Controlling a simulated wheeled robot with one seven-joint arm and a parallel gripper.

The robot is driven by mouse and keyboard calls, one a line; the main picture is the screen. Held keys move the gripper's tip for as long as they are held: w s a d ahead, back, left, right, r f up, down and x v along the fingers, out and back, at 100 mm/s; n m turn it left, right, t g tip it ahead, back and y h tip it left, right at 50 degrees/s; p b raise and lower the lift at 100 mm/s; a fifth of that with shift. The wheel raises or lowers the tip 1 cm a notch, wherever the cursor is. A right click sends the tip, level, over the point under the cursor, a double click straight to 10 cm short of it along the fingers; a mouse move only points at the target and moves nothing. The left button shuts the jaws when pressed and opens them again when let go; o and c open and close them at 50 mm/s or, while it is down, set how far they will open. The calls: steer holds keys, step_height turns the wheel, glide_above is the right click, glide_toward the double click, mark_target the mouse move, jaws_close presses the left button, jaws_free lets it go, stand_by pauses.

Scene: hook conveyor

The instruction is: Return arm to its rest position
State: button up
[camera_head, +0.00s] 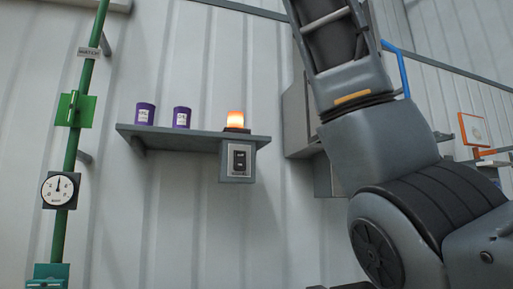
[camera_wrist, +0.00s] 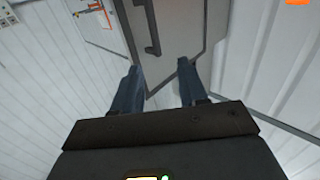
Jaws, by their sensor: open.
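My gripper (camera_wrist: 158,92) shows in the wrist view with its two dark blue-grey fingers spread apart. It is open, and nothing is between the fingers. A grey cabinet or box with a dark handle (camera_wrist: 152,30) lies beyond the fingertips; I cannot tell how far off it is. In the head view my arm fills the right side, raised and bent. The gripper itself is out of that view.
A grey shelf (camera_head: 172,137) on the corrugated wall bears two purple cans (camera_head: 145,114) (camera_head: 181,117) and a lit orange lamp (camera_head: 236,119). A switch box (camera_head: 238,162) hangs below. A green pipe (camera_head: 72,150) with a gauge (camera_head: 60,190) stands left. Grey cabinets (camera_head: 296,120) are behind my arm.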

steer(key=w+a+f+n+y, duration=0.15)
steer(key=w+f, duration=0.25)
steer(key=f, duration=0.5)
steer(key=w+f+n+t+y, duration=0.15)
steer(key=w+f, duration=0.35)
steer(key=f, duration=0.5)
steer(key=w+a+f+n+g+y, duration=0.15)
steer(key=w+f, duration=0.25)
steer(key=f, duration=0.5)
steer(key=s+d+f+n+y, duration=0.1)
steer(key=s+f+n+y, duration=0.15)
steer(key=f, duration=1.45)
steer(key=s+d+f+n+y, duration=0.1)
steer(key=s+f, duration=0.2)
steer(key=f, duration=1.3)
steer(key=s+d+f+y, duration=0.1)
steer(key=s+d+f, duration=0.1)
steer(key=s+f, duration=0.9)
steer(key=s+d+f, duration=0.3)
steer(key=s+f, duration=0.5)
steer(key=s, duration=0.6)
steer(key=s+d+r+m, duration=0.1)
steer(key=s+d+r, duration=0.1)
steer(key=s, duration=1.1)
steer(key=s+d+r+m+g, duration=0.1)
steer(key=s+d+r, duration=0.1)
steer(key=s, duration=1.1)
steer(key=shift+s+d+r+h, duration=0.15)
steer(key=shift+s+r+h, duration=0.1)
steer(key=shift+h, duration=0.05)
